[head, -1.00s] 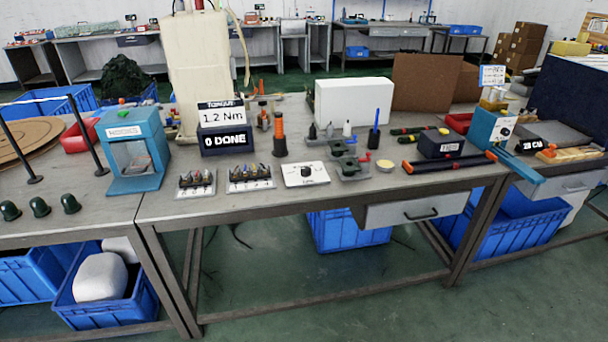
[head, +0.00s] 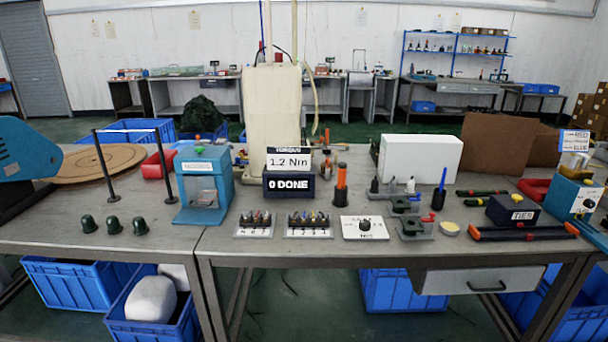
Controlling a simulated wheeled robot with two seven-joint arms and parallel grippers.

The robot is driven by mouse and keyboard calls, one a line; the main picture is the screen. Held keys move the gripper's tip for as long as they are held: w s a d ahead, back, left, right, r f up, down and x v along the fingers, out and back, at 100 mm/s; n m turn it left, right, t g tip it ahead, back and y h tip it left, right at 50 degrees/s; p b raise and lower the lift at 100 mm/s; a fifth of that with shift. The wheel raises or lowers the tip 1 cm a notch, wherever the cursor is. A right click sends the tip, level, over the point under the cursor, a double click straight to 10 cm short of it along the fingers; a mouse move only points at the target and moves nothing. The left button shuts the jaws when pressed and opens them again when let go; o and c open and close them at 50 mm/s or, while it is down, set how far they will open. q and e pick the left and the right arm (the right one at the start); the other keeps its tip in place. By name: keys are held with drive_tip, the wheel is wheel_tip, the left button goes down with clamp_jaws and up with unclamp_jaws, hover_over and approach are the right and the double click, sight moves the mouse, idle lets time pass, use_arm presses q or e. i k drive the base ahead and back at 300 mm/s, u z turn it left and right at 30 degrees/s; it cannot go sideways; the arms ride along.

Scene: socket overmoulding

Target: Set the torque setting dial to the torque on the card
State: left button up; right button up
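The torque setting dial is a dark round knob (head: 365,225) on a small white plate (head: 352,230) near the front of the bench. Marks around the knob are too small to read, so I cannot tell its setting. Neither of my grippers is in the head view.
Two racks of small parts (head: 262,231) lie left of the dial plate. Green clamp fixtures (head: 412,230) sit right of it. An orange-handled driver (head: 341,190) stands upright behind. A blue machine (head: 203,187) stands left. Bench front (head: 270,262) is clear.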

sight(365, 225)
drive_tip(key=u, duration=0.7)
drive_tip(key=i, duration=1.1)
drive_tip(key=u, duration=0.1)
